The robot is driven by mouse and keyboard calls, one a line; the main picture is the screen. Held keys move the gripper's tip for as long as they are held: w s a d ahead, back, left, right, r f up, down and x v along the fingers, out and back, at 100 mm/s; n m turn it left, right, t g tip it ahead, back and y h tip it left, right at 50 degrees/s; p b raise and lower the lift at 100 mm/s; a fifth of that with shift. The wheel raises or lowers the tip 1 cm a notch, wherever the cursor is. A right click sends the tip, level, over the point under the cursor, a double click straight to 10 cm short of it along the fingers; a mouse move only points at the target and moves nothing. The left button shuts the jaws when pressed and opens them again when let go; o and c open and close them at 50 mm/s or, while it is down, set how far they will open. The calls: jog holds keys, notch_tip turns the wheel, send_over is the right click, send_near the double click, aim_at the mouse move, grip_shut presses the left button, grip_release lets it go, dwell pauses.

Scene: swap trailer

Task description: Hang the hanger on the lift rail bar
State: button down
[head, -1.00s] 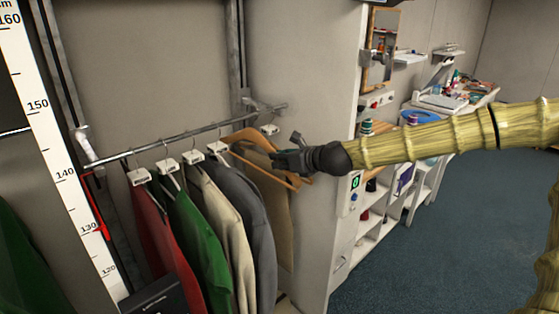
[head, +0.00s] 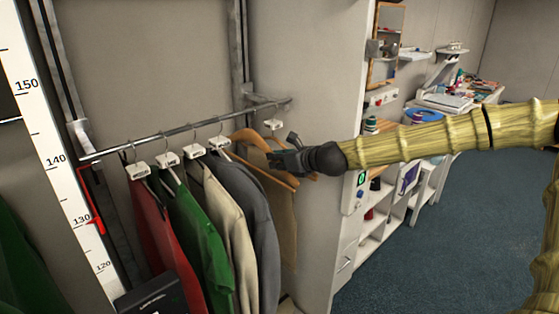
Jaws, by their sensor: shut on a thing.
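My gripper (head: 284,160) is shut on a wooden hanger (head: 250,137), near its shoulder bar, to the right of the hanging clothes. A brown garment (head: 285,222) hangs below the hanger, partly behind the grey jacket. The lift rail bar (head: 165,133) runs from lower left to upper right, and its right end (head: 284,103) is above my gripper. A white tag (head: 272,124) shows just under that end. The held hanger's hook is too small to make out, so I cannot tell whether it is over the bar.
Red, green, cream and grey garments (head: 262,220) hang close together on the bar, left of my gripper. A pale cabinet side (head: 320,90) stands close behind and right. A height scale (head: 55,160) is at the left. Open floor (head: 440,230) lies at the right.

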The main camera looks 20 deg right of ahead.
jog(key=shift+w, duration=0.1)
jog(key=c, duration=1.4)
grip_release()
jog(key=shift+s, duration=0.2)
jog(key=v, duration=1.1)
jog(key=shift+s+d+r, duration=0.15)
jog(key=shift+s, duration=0.05)
jog(key=shift+s, duration=0.1)
